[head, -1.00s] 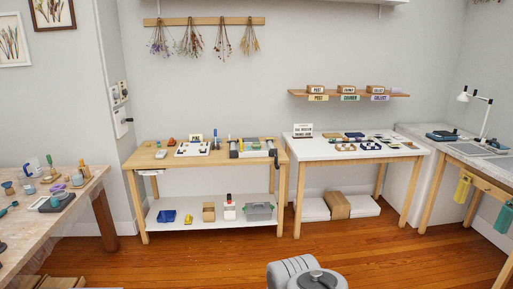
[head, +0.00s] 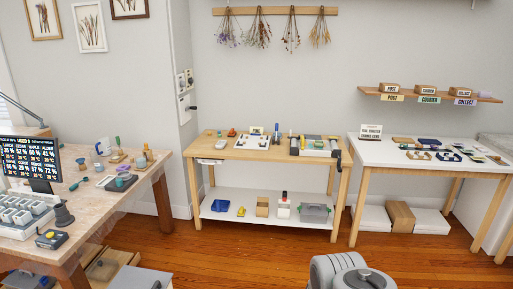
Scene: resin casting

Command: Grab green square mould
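I cannot single out a green square mould for certain. A small dark green-grey item (head: 121,182) sits on a pale tray on the left table, too small to identify. Small dark and tan pieces (head: 448,155) lie on the white table at right, and their shapes are also too small to tell. My gripper is not in view; only a grey rounded part of my own arm shows at the bottom, right of centre.
The left table (head: 140,190) bears a screen (head: 30,160), a rack of cups (head: 22,216) and tools. A wooden bench (head: 240,152) with a lower shelf (head: 262,208) stands in the middle. The white table (head: 400,168) stands right. Wooden floor (head: 220,255) lies open in front.

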